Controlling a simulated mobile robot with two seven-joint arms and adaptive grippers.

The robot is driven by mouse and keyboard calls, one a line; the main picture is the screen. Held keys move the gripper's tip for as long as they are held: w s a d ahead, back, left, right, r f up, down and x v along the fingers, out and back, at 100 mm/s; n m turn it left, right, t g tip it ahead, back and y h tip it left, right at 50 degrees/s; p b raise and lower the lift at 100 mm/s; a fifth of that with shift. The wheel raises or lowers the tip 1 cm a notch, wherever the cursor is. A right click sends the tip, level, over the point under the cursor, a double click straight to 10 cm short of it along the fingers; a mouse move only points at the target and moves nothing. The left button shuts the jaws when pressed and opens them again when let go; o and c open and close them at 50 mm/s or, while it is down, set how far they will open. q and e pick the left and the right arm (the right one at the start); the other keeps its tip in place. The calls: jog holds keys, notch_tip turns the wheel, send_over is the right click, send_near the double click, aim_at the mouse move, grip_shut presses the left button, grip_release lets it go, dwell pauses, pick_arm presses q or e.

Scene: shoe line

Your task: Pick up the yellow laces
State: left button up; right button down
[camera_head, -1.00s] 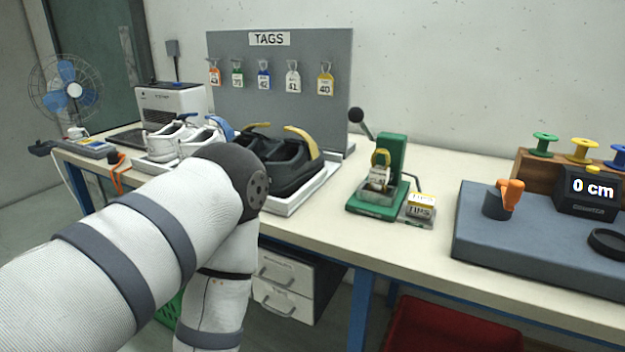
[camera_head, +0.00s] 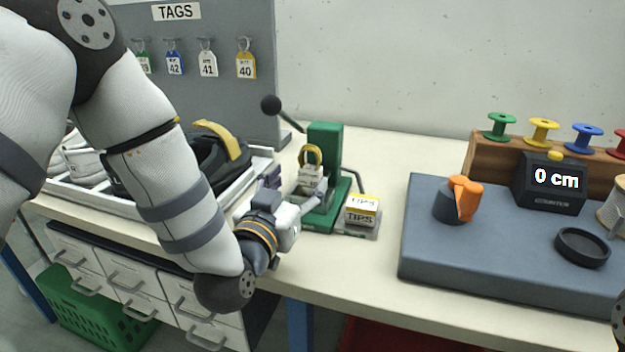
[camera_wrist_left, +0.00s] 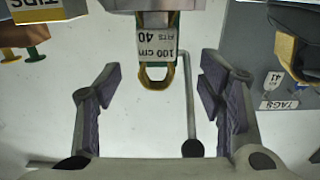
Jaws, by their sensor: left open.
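The yellow laces (camera_head: 311,155) show as a small looped bundle with a white label band, in the green press on the table. In the left wrist view the yellow laces (camera_wrist_left: 155,84) hang from a label reading "100 cm" and "40". My left gripper (camera_head: 296,193) is open and empty in front of the press. In the left wrist view, the purple-padded fingers of the left gripper (camera_wrist_left: 159,88) stand apart on either side of the loop. I cannot tell how far the fingertips are from it. My right gripper is not in view.
The green press (camera_head: 325,150) has a raised black-knobbed lever. A TIPS box (camera_head: 361,209) stands just right of it. The white shoe tray (camera_head: 100,200) lies to the left, and a blue-grey measuring board (camera_head: 420,245) to the right. The table's front strip is bare.

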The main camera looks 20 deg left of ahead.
aim_at(308, 172)
pick_arm(q)
jog(key=w, duration=0.6)
jog(key=shift+w+d+f, duration=0.1)
jog(key=shift+w+d, duration=0.1)
jog(key=shift+d, duration=0.1)
jog(key=c, duration=1.1)
